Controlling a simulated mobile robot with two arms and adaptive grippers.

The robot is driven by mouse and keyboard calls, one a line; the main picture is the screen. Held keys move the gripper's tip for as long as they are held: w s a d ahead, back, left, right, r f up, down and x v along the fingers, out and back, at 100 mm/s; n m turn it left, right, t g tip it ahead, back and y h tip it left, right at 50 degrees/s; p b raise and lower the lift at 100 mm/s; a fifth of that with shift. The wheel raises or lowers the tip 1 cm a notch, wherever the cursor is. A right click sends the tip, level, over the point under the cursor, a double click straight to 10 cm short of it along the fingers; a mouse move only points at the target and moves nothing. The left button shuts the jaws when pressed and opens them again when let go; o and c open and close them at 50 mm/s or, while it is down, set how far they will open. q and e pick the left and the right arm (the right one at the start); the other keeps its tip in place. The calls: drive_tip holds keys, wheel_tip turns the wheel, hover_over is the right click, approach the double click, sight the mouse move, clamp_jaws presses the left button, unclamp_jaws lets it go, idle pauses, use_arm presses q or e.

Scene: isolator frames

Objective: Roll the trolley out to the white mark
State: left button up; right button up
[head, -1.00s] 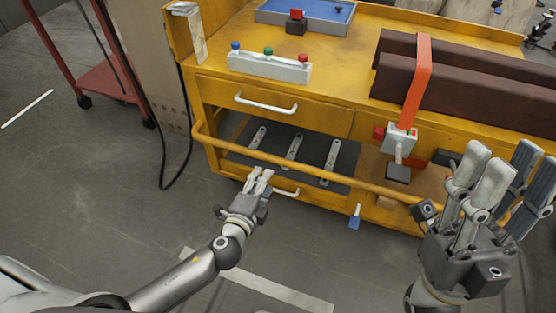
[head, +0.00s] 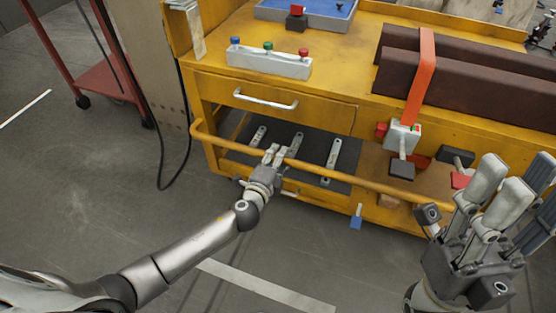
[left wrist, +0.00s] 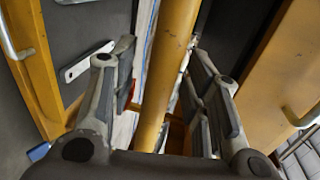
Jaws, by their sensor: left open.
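The yellow trolley (head: 340,118) stands in front of me, with a yellow push bar (head: 340,180) along its near side. My left gripper (head: 272,158) is at the bar, left of its middle. In the left wrist view the bar (left wrist: 167,75) runs between the open fingers of this gripper (left wrist: 165,95), with gaps on both sides. My right gripper (head: 505,185) is open and empty, fingers up, in front of the trolley's right part. A white strip (head: 265,285) lies on the floor on the near side of the trolley. Another white line (head: 25,108) is at the far left.
The trolley carries dark brown beams (head: 460,75) under an orange strap, a button box (head: 268,62) and a blue tray (head: 300,12). Spanners lie on its lower shelf. A red cart (head: 105,82) and a black hanging cable (head: 186,140) are at left. The floor at left front is clear.

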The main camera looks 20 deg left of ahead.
use_arm(q)
drive_tip(key=shift+w, duration=0.3)
drive_tip(key=shift+c, duration=0.2)
clamp_jaws()
drive_tip(key=shift+f, duration=0.1)
